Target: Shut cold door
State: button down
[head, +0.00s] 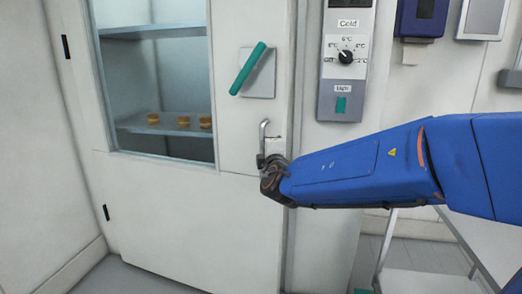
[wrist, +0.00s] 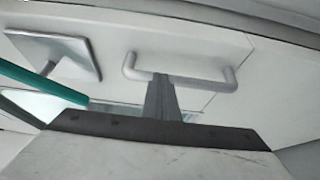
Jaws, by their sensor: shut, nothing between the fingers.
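The cold door (head: 180,220) is a white door with a window. It stands in or very near its frame; I cannot tell whether it is fully shut. A teal lever (head: 248,68) on a square plate sits slanted on the door, and also shows at the left of the wrist view (wrist: 40,82). Below it is a grey pull handle (head: 264,132), seen as a bar in the wrist view (wrist: 185,80). My gripper (wrist: 161,78) is shut and empty, its tips at the pull handle's bar; whether they touch is unclear. In the head view my wrist hides the handle's lower end.
Behind the window, small round yellow-brown items (head: 154,118) lie on a shelf. Right of the door is a control panel (head: 346,60) with a "Cold" dial and a teal "Light" switch. A pale table (head: 490,235) stands at the lower right.

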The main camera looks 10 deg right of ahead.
jog(key=shift+w+d, duration=0.3)
jog(key=shift+w, duration=0.05)
dwell(0.4)
